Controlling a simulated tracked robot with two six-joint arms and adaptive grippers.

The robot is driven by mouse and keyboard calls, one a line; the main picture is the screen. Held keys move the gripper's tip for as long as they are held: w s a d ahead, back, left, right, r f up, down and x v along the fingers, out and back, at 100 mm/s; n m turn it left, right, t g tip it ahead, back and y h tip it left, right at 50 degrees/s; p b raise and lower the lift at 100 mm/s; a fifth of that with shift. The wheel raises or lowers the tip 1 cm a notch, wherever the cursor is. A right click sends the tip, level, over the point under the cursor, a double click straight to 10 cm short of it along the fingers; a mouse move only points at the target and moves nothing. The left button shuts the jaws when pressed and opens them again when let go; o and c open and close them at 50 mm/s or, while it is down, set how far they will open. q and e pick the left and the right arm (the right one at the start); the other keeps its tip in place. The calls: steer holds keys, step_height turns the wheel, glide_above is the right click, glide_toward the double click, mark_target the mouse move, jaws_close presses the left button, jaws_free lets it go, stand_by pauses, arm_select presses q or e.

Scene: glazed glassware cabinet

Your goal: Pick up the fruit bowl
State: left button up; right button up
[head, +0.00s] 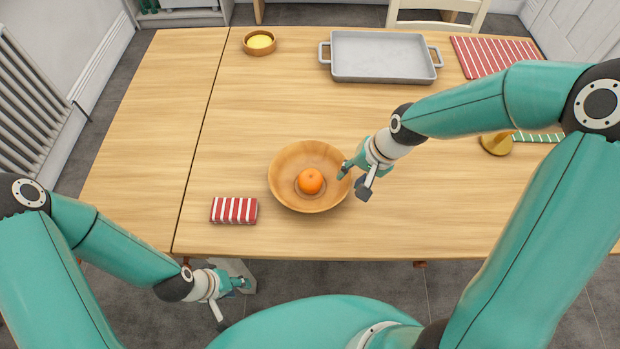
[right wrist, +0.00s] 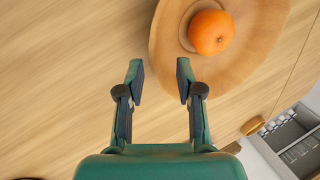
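The fruit bowl (head: 288,165) is a round wooden bowl standing on the table, with one orange (head: 310,180) inside. My right gripper (head: 353,181) is open at the bowl's right rim. In the right wrist view the bowl (right wrist: 255,60) and orange (right wrist: 212,32) lie beyond the fingers. There the right gripper (right wrist: 158,80) has its fingers apart, one beside the bowl's rim and the other over bare table. I cannot tell whether a finger touches the rim. My left gripper (head: 232,301) is open and empty, low in front of the table's near edge.
A folded red-striped cloth (head: 234,210) lies left of the bowl. A grey tray (head: 382,57), a small bowl with yellow contents (head: 260,42) and a red-striped mat (head: 492,55) are at the back. A brass-coloured object (head: 497,144) stands right, partly behind my arm.

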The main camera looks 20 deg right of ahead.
mark_target(348, 180)
steer(key=x, duration=0.3)
steer(key=shift+f, duration=0.25)
jaws_close()
